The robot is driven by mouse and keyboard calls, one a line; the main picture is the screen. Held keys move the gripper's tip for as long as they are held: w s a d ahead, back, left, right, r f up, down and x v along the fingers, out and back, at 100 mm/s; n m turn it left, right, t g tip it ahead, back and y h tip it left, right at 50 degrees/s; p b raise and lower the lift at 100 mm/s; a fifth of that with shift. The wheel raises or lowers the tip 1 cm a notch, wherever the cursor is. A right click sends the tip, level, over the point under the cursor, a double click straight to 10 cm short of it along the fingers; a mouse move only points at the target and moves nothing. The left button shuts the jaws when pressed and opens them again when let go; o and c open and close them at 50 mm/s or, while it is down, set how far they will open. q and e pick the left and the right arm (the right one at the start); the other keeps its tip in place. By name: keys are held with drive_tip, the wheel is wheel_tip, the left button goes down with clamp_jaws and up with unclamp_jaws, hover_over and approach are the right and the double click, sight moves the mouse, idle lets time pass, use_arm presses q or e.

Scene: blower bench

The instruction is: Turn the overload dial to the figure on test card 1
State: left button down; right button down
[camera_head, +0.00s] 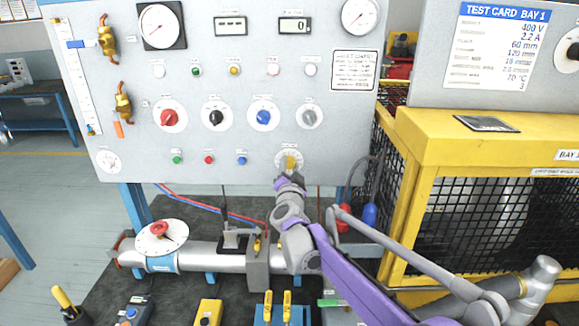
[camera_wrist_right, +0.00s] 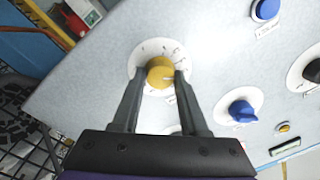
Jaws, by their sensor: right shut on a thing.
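A yellow dial (camera_head: 290,162) with a white scale plate sits low on the right of the grey panel (camera_head: 240,135). My right gripper (camera_head: 289,177) is at it. In the right wrist view the two fingers of the gripper (camera_wrist_right: 161,80) are around the yellow knob (camera_wrist_right: 158,70), one on each side. A pale mark shows on the knob's face; the scale figures are too small to read. Test card 1 (camera_head: 497,45), headed "TEST CARD BAY 1", is at the upper right. Its readable lines include 400 V, 2.2 A, 60 mm, 120 mm and 70 °C. My left gripper is not in view.
A red knob (camera_head: 169,117), a black knob (camera_head: 216,118), a blue knob (camera_head: 263,117) and a grey knob (camera_head: 309,117) sit above the dial. A steel pipe (camera_head: 198,254) crosses the bench below. A yellow mesh-sided guard (camera_head: 470,150) stands to the right.

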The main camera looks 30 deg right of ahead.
drive_tip(key=m, duration=0.5)
drive_tip(key=shift+p, duration=0.4)
drive_tip(key=m+p, duration=0.1)
drive_tip(key=m, duration=0.2)
drive_tip(key=shift+m+h, duration=0.3)
drive_tip(key=shift+m, duration=0.1)
drive_tip(key=m+p, duration=0.1)
drive_tip(key=m, duration=0.3)
drive_tip(key=shift+m, duration=0.3)
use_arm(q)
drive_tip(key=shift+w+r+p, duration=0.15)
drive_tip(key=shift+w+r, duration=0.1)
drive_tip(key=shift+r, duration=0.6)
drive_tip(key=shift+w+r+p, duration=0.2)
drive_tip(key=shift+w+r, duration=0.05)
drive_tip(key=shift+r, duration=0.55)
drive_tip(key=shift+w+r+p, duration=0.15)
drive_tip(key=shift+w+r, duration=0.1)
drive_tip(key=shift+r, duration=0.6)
use_arm(e)
drive_tip(key=shift+a+f+m+g, duration=0.1)
drive_tip(key=shift+m+g, duration=0.2)
drive_tip(key=shift+m, duration=1.4)
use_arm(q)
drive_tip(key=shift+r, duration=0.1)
use_arm(e)
drive_tip(key=shift+m, duration=0.3)
drive_tip(key=shift+c, duration=2.2)
unclamp_jaws()
